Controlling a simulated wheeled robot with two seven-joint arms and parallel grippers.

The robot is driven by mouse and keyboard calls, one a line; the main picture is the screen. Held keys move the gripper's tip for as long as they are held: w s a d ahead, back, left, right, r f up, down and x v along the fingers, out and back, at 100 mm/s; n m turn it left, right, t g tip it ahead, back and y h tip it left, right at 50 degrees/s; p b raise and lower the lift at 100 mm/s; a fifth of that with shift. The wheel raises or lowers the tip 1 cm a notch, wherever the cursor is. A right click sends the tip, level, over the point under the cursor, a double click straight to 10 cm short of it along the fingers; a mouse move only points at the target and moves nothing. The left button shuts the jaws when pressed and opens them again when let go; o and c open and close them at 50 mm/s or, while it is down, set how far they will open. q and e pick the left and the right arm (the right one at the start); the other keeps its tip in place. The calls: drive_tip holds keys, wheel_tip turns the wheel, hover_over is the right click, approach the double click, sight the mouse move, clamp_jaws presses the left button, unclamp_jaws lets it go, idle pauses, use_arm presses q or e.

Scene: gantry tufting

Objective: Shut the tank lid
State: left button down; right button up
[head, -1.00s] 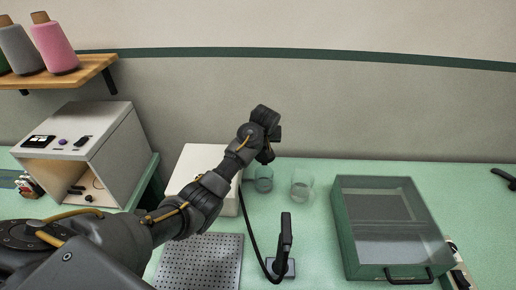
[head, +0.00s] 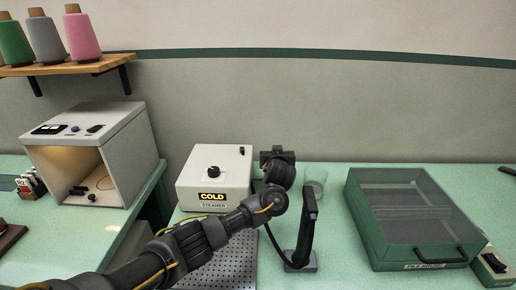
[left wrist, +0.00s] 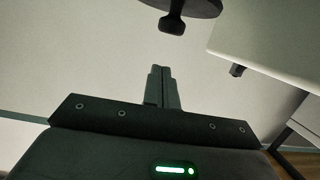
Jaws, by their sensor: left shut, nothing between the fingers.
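A white steamer (head: 222,168) with a dark knob and a lit COLD sign stands on the green table in the head view. A small dark part (head: 242,150) shows at its top right. My left gripper (head: 277,153) is just right of the steamer, its fingers hidden behind the wrist. In the left wrist view its fingers (left wrist: 161,85) are shut and empty. There, a dark disc (left wrist: 185,5) with a knob-like stub lies beyond the fingertips, apart from them; it may be the tank lid. My right gripper is not in view.
A black handset (head: 307,228) stands upright right of my forearm. A glass (head: 316,182) is behind it. A green case (head: 363,238) with a clear, closed top is at right, beside a small switch box (head: 490,262). An open-fronted grey cabinet (head: 140,150) is at left.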

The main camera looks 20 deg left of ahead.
use_arm(q)
drive_tip(key=shift+s+d+f+t, duration=0.25)
drive_tip(key=shift+s+f+t, duration=0.1)
drive_tip(key=shift+t, duration=0.05)
drive_tip(key=shift+s+d+f+t, duration=0.15)
drive_tip(key=shift+s+d+t, duration=0.1)
drive_tip(key=shift+s+t, duration=0.15)
drive_tip(key=shift+s+f, duration=0.1)
drive_tip(key=shift+s, duration=0.1)
drive_tip(key=shift+f, duration=0.15)
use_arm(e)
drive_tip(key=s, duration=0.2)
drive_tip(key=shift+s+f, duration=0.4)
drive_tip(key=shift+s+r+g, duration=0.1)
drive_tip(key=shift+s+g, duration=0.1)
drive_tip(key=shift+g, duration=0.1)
